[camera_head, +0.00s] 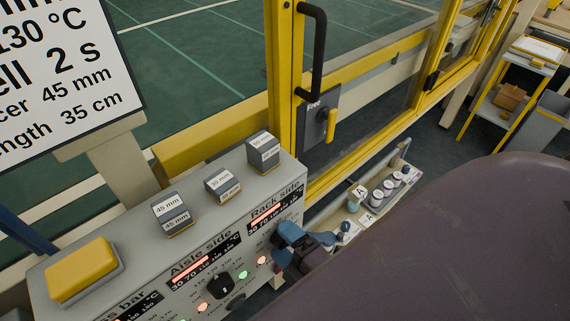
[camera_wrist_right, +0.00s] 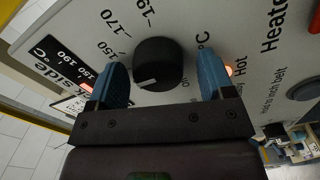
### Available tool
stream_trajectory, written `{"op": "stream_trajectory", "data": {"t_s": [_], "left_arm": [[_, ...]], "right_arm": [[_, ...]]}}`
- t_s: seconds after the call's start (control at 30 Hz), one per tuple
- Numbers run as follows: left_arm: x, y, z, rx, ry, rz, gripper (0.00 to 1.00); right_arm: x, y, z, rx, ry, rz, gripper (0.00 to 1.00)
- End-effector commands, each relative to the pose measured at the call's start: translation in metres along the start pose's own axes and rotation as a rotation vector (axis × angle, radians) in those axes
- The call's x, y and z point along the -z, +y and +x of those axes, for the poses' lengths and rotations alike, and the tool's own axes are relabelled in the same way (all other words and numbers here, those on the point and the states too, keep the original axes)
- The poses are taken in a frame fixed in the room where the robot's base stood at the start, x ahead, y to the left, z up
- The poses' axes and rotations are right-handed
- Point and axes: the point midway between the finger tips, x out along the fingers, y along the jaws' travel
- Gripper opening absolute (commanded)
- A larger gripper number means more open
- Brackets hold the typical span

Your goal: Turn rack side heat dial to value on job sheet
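The job sheet (camera_head: 62,75) at the upper left of the head view reads 130 °C, 2 s, 45 mm and 35 cm, with parts cut off. The rack side display (camera_head: 268,213) glows red on the control panel's right end. My right gripper (camera_head: 296,244) is in front of the panel below it and hides the rack side dial there. In the right wrist view, the black dial (camera_wrist_right: 158,62) stands between the two blue fingers of my gripper (camera_wrist_right: 160,75). The fingers are open, with visible gaps beside the dial. Its white mark points to the lower left. My left gripper is out of view.
The aisle side dial (camera_head: 220,283) sits left of my right gripper. A yellow button (camera_head: 82,270) and several labelled blocks (camera_head: 222,184) stand on top of the panel. A yellow-framed door (camera_head: 330,120) rises behind. A tray of jars (camera_head: 376,196) lies to the right.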

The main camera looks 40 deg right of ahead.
Motion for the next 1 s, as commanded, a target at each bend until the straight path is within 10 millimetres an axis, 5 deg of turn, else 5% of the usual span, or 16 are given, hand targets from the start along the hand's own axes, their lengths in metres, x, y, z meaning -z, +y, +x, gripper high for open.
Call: {"op": "stream_trajectory", "data": {"t_s": [0.33, 1.0], "left_arm": [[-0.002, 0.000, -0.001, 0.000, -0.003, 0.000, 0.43], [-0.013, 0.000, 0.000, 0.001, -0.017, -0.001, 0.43]], "right_arm": [[-0.001, 0.000, -0.006, 0.000, -0.001, 0.000, 0.75], [0.000, 0.000, -0.074, 0.000, -0.001, -0.001, 0.75]]}}
